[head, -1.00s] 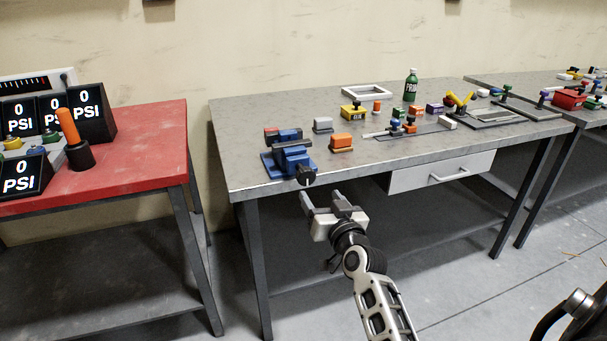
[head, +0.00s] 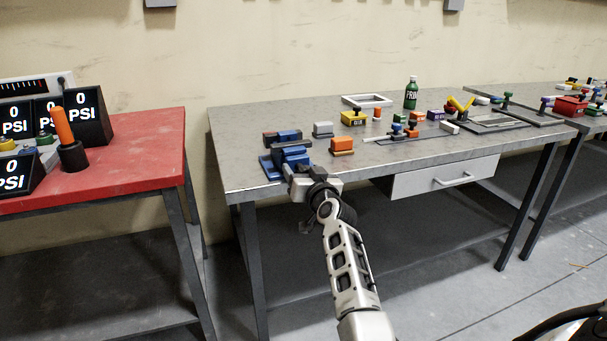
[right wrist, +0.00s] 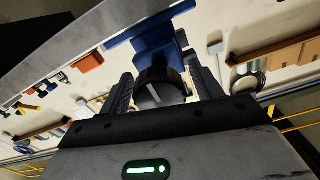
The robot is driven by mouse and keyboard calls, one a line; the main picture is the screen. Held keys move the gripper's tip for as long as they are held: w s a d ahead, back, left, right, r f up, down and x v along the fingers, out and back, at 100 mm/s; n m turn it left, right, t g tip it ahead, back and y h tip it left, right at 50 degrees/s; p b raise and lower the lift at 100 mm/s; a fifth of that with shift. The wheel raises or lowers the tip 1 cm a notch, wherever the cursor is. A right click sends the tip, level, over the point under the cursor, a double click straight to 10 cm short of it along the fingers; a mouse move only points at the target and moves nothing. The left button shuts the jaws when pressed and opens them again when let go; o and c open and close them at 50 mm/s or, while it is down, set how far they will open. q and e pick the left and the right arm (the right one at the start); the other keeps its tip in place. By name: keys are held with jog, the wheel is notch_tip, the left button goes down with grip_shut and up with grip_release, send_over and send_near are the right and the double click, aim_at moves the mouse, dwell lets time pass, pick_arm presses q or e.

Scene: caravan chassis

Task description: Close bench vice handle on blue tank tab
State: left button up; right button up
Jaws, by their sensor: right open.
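The blue bench vice (head: 292,155) stands at the near left corner of the grey workbench. A dark blue piece with a reddish end (head: 282,137) is at the vice's far side; I cannot tell whether it is the tank tab or whether the jaws touch it. My right gripper (head: 293,180) is at the front of the vice and hides its handle in the head view. In the right wrist view the round black vice handle (right wrist: 161,86) lies between my open fingers, with the blue vice body (right wrist: 155,42) beyond. Finger contact is unclear. My left gripper is out of view.
An orange block (head: 342,145) and a grey block (head: 322,129) sit right of the vice. A yellow block (head: 353,118) and a green bottle (head: 411,92) stand farther back. A red table (head: 130,150) with gauges is at left, across a gap.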

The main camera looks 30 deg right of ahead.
jog(key=c, duration=1)
